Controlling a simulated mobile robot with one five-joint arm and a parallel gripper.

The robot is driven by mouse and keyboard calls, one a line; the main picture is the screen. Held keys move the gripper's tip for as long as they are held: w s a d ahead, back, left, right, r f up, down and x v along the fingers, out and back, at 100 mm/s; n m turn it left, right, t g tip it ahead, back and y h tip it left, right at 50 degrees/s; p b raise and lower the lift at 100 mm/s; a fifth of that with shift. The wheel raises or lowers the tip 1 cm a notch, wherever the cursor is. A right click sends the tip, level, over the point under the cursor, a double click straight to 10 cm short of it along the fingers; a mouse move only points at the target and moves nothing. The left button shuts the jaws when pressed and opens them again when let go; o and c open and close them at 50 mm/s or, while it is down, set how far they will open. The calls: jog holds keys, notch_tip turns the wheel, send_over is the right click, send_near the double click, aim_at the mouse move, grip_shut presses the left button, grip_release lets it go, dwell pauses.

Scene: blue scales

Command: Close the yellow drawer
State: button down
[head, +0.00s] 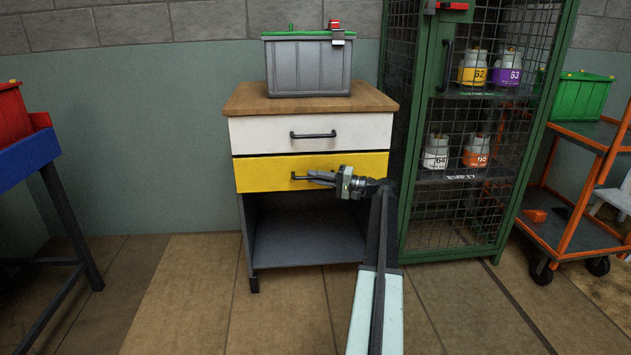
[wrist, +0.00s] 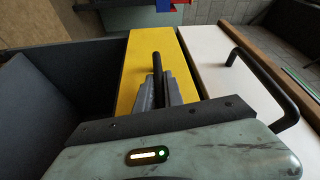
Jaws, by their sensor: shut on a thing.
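The yellow drawer (head: 268,173) is the lower of two drawers in a wood-topped cabinet. Its front looks about level with the white drawer (head: 262,134) above; I cannot tell if a small gap is left. My gripper (head: 308,178) is at the yellow front, shut on the drawer's dark handle (wrist: 157,66). In the wrist view the handle stands between the fingers of my gripper (wrist: 158,85), against the yellow face (wrist: 139,47). The fingers and wrist hide much of the handle in the head view.
A grey bin with a green rim (head: 308,66) stands on the cabinet. An open compartment (head: 305,238) lies below the yellow drawer. A green mesh locker (head: 419,130) stands close on the right, an orange cart (head: 567,225) beyond it. A blue table (head: 28,158) is at left.

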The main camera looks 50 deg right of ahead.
jog(key=shift+w+d, duration=0.15)
jog(key=shift+d, duration=0.05)
jog(key=c, duration=1.5)
grip_release()
jog(key=shift+o, duration=0.2)
jog(key=v, duration=0.7)
jog(key=shift+s+b, duration=0.3)
jog(key=shift+s, duration=0.05)
jog(key=shift+d, duration=0.1)
